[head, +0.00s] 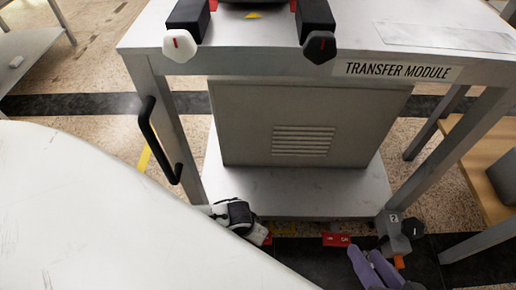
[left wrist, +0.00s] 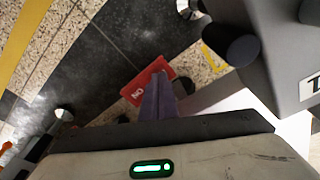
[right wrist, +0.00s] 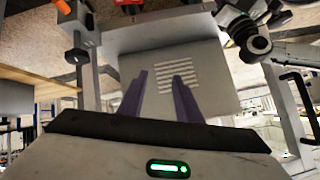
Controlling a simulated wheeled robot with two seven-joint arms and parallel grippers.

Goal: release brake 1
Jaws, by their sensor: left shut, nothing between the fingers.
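In the left wrist view a red plate (left wrist: 147,82) with upside-down white lettering, seemingly ON, lies just beyond my left gripper (left wrist: 158,78). That gripper is shut and empty, its tips overlapping the plate in the picture; contact cannot be told. A grey bracket (left wrist: 285,45) with a dark round knob (left wrist: 243,50) and a partly cut-off white label is at upper right. In the head view the left fingertips are hidden. My right gripper (head: 368,256) is open and empty, just left of the caster bracket labelled 2 (head: 392,228); its fingers also show apart in the right wrist view (right wrist: 158,80).
The transfer module (head: 300,185) stands ahead, with a lower shelf and a grey vented box. A black handle (head: 157,140) is on its left side. A red tag (head: 337,239) is below the shelf. A wooden-topped bench (head: 478,160) stands at right.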

